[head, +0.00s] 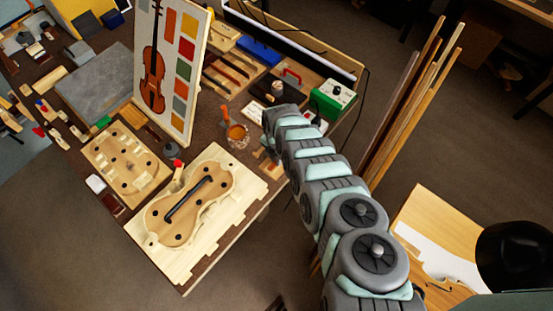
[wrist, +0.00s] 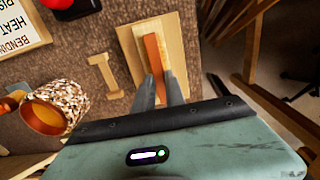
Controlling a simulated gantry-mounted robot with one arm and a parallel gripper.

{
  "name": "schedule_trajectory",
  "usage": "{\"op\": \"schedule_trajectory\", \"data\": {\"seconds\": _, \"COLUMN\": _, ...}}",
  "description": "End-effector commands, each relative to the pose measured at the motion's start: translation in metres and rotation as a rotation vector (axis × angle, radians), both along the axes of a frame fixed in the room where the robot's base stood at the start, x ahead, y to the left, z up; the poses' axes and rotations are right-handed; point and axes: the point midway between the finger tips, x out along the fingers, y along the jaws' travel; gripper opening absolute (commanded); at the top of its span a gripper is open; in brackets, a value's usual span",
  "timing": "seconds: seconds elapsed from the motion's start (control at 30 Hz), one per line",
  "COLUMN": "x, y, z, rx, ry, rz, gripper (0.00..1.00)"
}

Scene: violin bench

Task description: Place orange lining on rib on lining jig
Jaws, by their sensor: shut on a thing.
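In the wrist view, an orange strip (wrist: 153,58), which looks like the orange lining, lies lengthwise over a pale wooden block (wrist: 129,50). My gripper (wrist: 159,88) is shut on the near end of this strip, and the fingers hide that end. I cannot tell whether the strip rests on the block or is just above it. In the head view, my arm hides the fingertips. A violin-shaped wooden form (head: 212,188) with a black bar lies on a pale notched board (head: 243,203) at the front of the bench. I cannot clearly make out the rib or which fixture is the lining jig.
A speckled cup (wrist: 68,97) and a small I-shaped wooden piece (wrist: 103,72) are left of my gripper. A pegged wooden board (head: 125,165) lies left of the violin form. A colour chart panel (head: 172,65) stands upright behind. Long wooden strips (head: 415,95) lean at right.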

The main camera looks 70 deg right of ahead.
Motion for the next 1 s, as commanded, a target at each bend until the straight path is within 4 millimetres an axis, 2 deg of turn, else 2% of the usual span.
{"op": "schedule_trajectory", "data": {"seconds": 0.37, "x": 0.0001, "y": -0.0010, "z": -0.0047, "rx": -0.002, "ry": 0.000, "rz": 0.000, "gripper": 0.00}}
{"op": "schedule_trajectory", "data": {"seconds": 0.4, "x": 0.0001, "y": -0.0012, "z": -0.0027, "rx": -0.002, "ry": 0.000, "rz": 0.000, "gripper": 0.18}}
{"op": "schedule_trajectory", "data": {"seconds": 0.63, "x": 0.0001, "y": -0.0010, "z": -0.0025, "rx": -0.002, "ry": 0.000, "rz": 0.000, "gripper": 0.37}}
{"op": "schedule_trajectory", "data": {"seconds": 1.0, "x": 0.0003, "y": -0.0011, "z": 0.0040, "rx": -0.002, "ry": -0.002, "rz": 0.000, "gripper": 0.37}}
